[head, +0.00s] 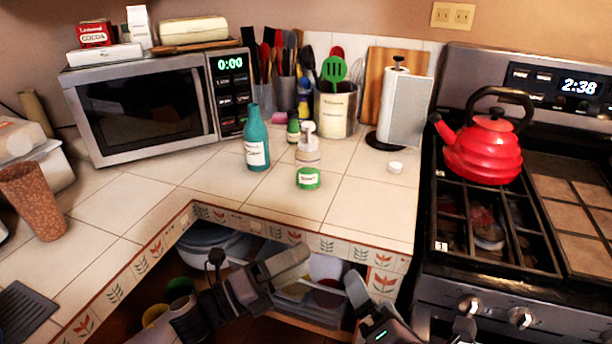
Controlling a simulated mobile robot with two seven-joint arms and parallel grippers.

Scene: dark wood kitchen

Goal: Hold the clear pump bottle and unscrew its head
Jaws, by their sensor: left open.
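The clear pump bottle (308,157) stands upright on the tiled counter, with its pale pump head (307,131) on top. My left gripper (255,264) is open and empty, low in front of the counter edge, well short of the bottle. My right gripper (382,322) is at the bottom edge, right of the left one, partly cut off; its jaws do not show clearly. Neither gripper touches the bottle.
A teal bottle (256,140) stands left of the pump bottle, a small green bottle (293,127) behind it. A white cap (395,167) and paper towel holder (402,108) are right. The counter's front edge (320,246) lies above my grippers.

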